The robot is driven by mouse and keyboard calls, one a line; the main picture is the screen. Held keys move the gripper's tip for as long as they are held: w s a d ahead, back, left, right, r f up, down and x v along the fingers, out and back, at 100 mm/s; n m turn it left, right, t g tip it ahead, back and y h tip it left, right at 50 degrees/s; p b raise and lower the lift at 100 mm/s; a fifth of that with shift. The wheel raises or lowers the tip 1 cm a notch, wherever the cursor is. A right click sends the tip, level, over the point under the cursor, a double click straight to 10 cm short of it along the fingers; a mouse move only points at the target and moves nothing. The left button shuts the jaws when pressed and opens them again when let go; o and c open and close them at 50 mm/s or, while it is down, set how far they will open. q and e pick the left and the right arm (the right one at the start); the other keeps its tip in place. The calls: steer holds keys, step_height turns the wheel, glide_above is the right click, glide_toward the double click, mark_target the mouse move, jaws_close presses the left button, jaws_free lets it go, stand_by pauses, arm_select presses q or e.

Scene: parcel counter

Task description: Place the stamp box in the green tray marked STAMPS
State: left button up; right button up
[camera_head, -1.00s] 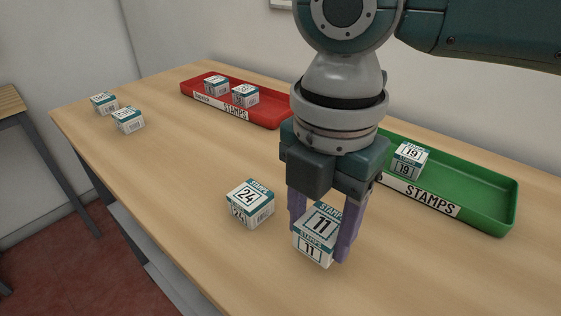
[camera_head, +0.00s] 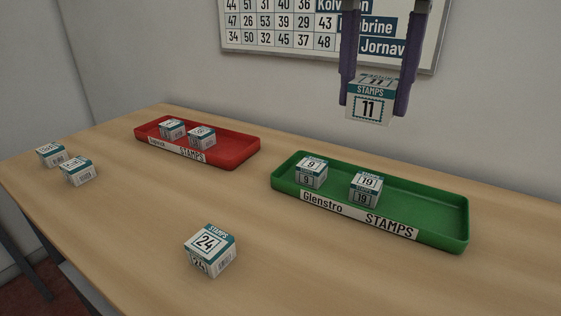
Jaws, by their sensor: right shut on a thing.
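My right gripper (camera_head: 376,105) is shut on the stamp box marked 11 (camera_head: 369,108) and holds it in the air above the back of the green tray. The green tray (camera_head: 440,238) carries a label reading Glenstro STAMPS. In its left and middle part stand a box marked 9 (camera_head: 310,173) and a box marked 19 (camera_head: 365,190). The tray's right part is empty. A box marked 24 (camera_head: 210,250) stands on the table in front. My left gripper is out of view.
A red tray (camera_head: 235,158) marked STAMPS holds two boxes at the back left. Two more boxes, one here (camera_head: 78,171) and one beside it (camera_head: 52,155), stand at the table's left edge. A board with numbers and names (camera_head: 280,28) hangs on the wall behind.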

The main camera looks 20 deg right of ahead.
steer(key=d+b, duration=0.2)
steer(key=d, duration=1.3)
steer(key=b, duration=0.3)
glide_above(425, 220)
step_height(425, 220, down, 15)
steer(key=shift+a, duration=0.1)
steer(key=shift+f, duration=2.3)
steer(key=shift+f, duration=0.15)
steer(key=o, duration=1.4)
